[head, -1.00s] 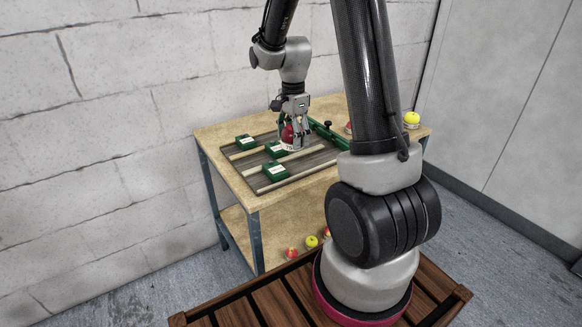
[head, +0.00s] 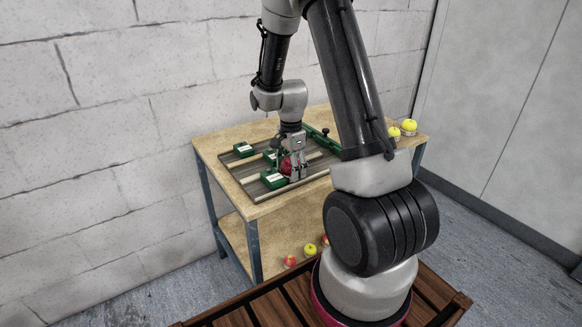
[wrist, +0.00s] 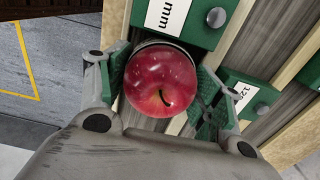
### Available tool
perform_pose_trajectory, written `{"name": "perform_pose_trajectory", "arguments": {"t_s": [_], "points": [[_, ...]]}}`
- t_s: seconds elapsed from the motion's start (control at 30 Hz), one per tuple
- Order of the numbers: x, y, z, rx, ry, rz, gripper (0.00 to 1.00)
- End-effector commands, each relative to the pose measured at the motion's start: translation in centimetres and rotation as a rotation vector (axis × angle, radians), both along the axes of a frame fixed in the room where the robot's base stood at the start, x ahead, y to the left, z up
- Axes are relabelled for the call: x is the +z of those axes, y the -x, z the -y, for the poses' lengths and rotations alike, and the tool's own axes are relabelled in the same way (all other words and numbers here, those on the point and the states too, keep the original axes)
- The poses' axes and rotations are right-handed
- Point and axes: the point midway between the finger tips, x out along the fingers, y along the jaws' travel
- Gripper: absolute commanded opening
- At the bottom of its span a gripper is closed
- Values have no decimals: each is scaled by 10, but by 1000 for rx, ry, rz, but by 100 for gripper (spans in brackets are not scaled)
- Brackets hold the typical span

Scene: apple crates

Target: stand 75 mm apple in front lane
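The red apple (wrist: 160,80) sits between the two green-padded fingers of my gripper (wrist: 160,88) in the wrist view, with a thin pale band behind it. In the head view the apple (head: 287,166) is at the front lane, just right of the front green block (head: 273,180). My gripper (head: 293,160) points down and appears shut on the apple. Its underside is hidden, so I cannot tell whether it touches the lane floor. The front block (wrist: 178,22) carries a white label ending in "mm".
The lanes lie on a wooden table (head: 225,140), divided by pale strips (wrist: 290,70). Other green blocks stand in the middle (head: 270,155) and back (head: 243,149) lanes. Yellow apples (head: 409,126) stand at the table's right end. Several apples (head: 310,248) show lower down.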

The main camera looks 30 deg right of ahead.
Motion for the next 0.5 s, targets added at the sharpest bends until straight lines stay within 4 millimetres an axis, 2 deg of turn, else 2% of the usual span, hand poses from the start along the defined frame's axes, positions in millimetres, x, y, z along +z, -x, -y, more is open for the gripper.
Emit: {"name": "perform_pose_trajectory", "arguments": {"t_s": [0.03, 0.07, 0.4, 0.5], "points": [[0, 0, 0, 0, 0, 0, 82], [0, 0, 0, 0, 0, 0, 87], [1, 0, 0, 0, 0, 0, 87], [6, 0, 0, 0, 0, 2, 87]]}}
